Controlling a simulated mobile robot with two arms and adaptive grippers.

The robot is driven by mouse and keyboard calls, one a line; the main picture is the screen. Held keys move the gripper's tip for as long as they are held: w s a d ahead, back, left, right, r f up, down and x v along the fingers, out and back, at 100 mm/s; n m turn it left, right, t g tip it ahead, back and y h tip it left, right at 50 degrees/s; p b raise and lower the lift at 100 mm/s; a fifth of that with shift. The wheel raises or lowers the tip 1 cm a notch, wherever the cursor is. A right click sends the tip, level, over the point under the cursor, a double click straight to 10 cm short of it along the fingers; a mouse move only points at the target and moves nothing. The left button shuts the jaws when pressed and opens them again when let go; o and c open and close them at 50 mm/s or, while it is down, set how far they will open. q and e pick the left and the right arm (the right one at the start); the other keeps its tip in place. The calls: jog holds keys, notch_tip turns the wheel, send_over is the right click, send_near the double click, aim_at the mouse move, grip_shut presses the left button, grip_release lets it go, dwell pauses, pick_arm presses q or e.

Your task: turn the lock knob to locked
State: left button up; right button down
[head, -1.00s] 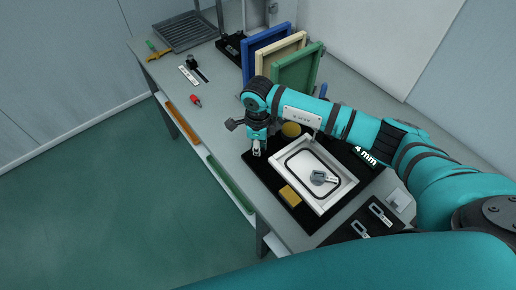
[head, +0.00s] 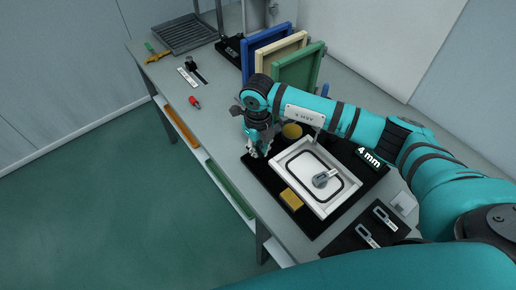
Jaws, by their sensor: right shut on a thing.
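A white-framed panel (head: 309,208) lies on a black base board (head: 263,176) on the bench. A grey knob with a pale handle (head: 325,178) sits on the panel, right of its middle; I take it for the lock knob, and I cannot read its marks. My right gripper (head: 262,153) points down at the board's left corner, left of the panel and clear of the grey knob. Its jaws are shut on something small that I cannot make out. My left gripper is not in view.
A yellow round piece (head: 292,131) and a yellow block (head: 291,199) flank the panel. A dark plate with handles (head: 366,234) lies at right. Blue, yellow and green frames (head: 299,68) stand behind. The bench's left part is mostly clear.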

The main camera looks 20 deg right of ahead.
aim_at(258, 150)
jog(key=shift+w, duration=0.1)
dwell(0.5)
jog(key=c, duration=1.4)
grip_release()
notch_tip(258, 150, up, 12)
jog(key=shift+r, duration=0.1)
